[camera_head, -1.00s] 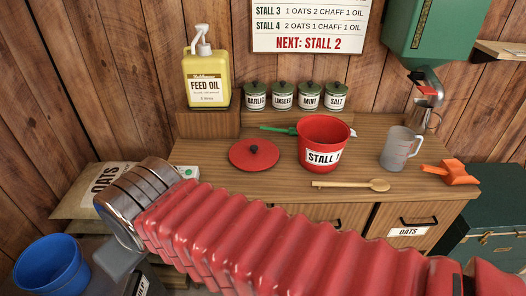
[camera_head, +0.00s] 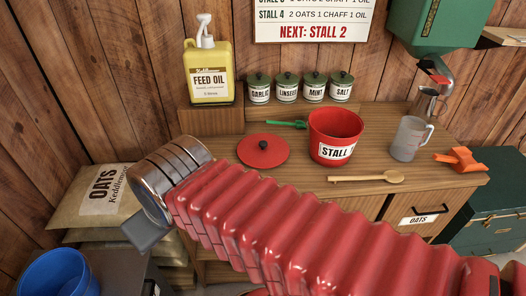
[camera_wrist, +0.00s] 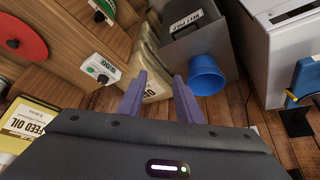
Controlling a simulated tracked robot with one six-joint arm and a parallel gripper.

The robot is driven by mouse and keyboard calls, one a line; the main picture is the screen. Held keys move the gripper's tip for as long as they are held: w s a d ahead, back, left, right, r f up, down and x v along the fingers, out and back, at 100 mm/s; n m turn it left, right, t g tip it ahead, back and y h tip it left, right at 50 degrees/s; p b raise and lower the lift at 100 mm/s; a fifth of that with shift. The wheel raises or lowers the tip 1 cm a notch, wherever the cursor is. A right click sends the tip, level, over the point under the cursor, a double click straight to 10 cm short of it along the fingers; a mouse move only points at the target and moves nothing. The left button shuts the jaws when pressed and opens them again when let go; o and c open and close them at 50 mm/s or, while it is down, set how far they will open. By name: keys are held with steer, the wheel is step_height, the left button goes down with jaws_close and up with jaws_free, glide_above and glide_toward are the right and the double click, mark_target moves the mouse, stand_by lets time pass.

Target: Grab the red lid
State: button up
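The red lid (camera_head: 263,151), round with a black knob, lies flat on the wooden counter, left of the red bucket (camera_head: 330,128) labelled STALL. Part of the lid also shows at the upper left of the wrist view (camera_wrist: 18,40). My gripper (camera_head: 143,234) is mostly hidden behind my own arm in the head view, at the left and nearer than the lid. In the wrist view its two fingers (camera_wrist: 159,80) stand apart with nothing between them. The gripper is clear of the lid.
A yellow feed oil bottle (camera_head: 208,75) stands on a raised block. Several small jars (camera_head: 287,88) line the back. A blue bucket (camera_wrist: 205,75) and sacks (camera_head: 100,193) are left.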

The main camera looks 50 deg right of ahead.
steer(key=shift+o, duration=1.4)
steer(key=shift+w+d, duration=0.35)
steer(key=shift+d, duration=0.05)
steer(key=w+d+m+h, duration=0.1)
steer(key=w+d, duration=0.1)
steer(key=d, duration=0.2)
steer(key=w+d+f+t+h, duration=0.1)
steer(key=w+d, duration=0.2)
steer(key=d, duration=0.1)
steer(key=w+d+f+m+h, duration=0.1)
steer(key=w+d, duration=0.1)
steer(key=d, duration=0.2)
steer(key=shift+w+d+m, duration=0.15)
steer(key=shift+d+m, duration=0.15)
steer(key=shift+d, duration=0.05)
steer(key=m+t+h, duration=0.3)
steer(key=t+h, duration=0.1)
glide_toward(265, 145)
steer(key=s+a, duration=0.1)
steer(key=shift+s+d+r+m+t, duration=0.1)
steer(key=shift+s+m+t, duration=0.25)
steer(key=shift+s, duration=0.3)
steer(key=shift+w, duration=0.1)
steer(key=shift+x, duration=4.25)
